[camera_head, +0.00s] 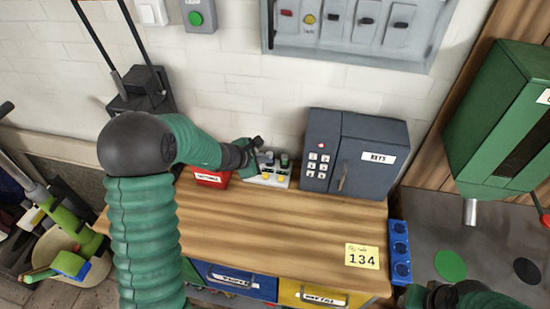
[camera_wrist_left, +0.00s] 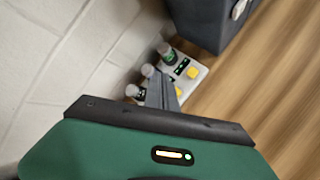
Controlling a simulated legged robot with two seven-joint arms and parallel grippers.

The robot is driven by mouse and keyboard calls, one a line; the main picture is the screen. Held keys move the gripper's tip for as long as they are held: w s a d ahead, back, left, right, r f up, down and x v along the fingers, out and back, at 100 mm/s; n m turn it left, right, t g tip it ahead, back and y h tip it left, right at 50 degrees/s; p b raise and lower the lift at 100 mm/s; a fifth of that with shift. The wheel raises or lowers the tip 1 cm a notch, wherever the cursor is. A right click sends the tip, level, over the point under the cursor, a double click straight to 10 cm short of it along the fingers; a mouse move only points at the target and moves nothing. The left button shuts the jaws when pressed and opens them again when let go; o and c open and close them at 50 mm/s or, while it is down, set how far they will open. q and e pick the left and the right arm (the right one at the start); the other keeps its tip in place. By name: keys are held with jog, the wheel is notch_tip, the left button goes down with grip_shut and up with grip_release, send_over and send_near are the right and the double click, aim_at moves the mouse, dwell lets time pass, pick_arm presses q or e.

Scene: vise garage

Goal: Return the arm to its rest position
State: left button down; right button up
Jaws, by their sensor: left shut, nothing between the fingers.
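My left arm (camera_head: 142,205), with green ribbed sleeves and a dark elbow, comes up from the lower left and bends right over the wooden workbench. Its gripper (camera_head: 258,157) is shut and empty, next to a small white panel (camera_head: 268,181) with yellow buttons and several dark switches. In the left wrist view the shut fingers (camera_wrist_left: 161,92) show in front of the panel (camera_wrist_left: 190,79) and hide part of it. I cannot tell whether they touch it. At the bottom right of the head view a dark part (camera_head: 440,297) shows, likely of my right arm; its fingers are not clear.
A grey key box (camera_head: 345,179) stands right of the panel. A red container (camera_head: 211,178) sits left of it. A yellow note (camera_head: 362,257) lies on the bench's front right, and the middle of the bench top is clear. A green machine (camera_head: 498,115) stands at the right.

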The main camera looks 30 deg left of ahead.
pick_arm(q)
jog(key=s+d+m+g, duration=0.5)
jog(key=s+d+m, duration=0.7)
jog(key=s+m, duration=0.15)
jog(key=s+m+g+y, duration=0.1)
jog(key=s+m, duration=0.9)
jog(key=m, duration=0.1)
jog(key=shift+s+a+y, duration=0.3)
jog(key=shift+s+y, duration=0.05)
jog(key=shift+y, duration=0.05)
jog(key=shift+d, duration=0.2)
jog(key=shift+a, duration=0.1)
